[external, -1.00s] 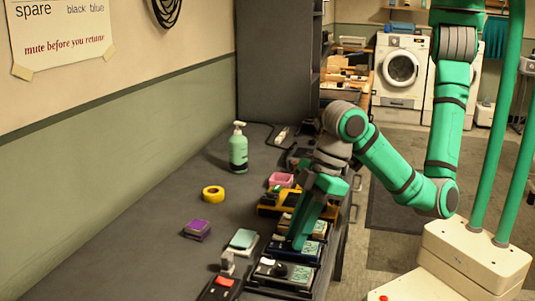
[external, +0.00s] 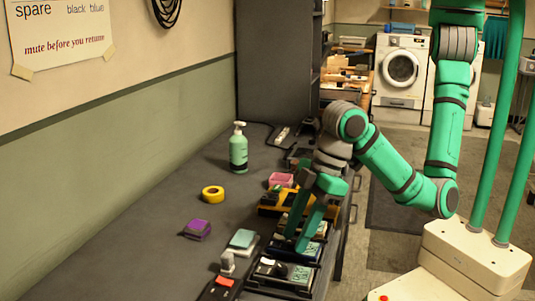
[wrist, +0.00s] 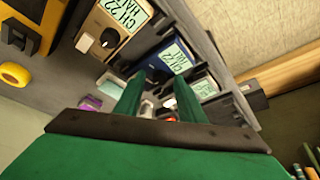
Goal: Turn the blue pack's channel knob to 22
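The blue pack (wrist: 181,67) sits in the row of packs in the wrist view, its lit display showing "CH" and a number too blurred to read surely. It also shows on the counter in the external view (external: 311,254). My gripper (wrist: 158,79) points down at its knob end, and the two green fingertips are apart. A dark shape, probably the channel knob, lies between the tips, mostly hidden. I cannot tell whether the fingers press on it. In the external view my gripper (external: 294,244) is low over the blue pack's left end.
A tan pack (wrist: 94,47) beside it reads CH 22, with a black knob. Another pack with a display (wrist: 204,87) lies on the other side. A yellow pack, yellow tape roll (external: 213,194), purple block (external: 197,229) and green bottle (external: 238,150) stand nearby. The counter's left side is mostly clear.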

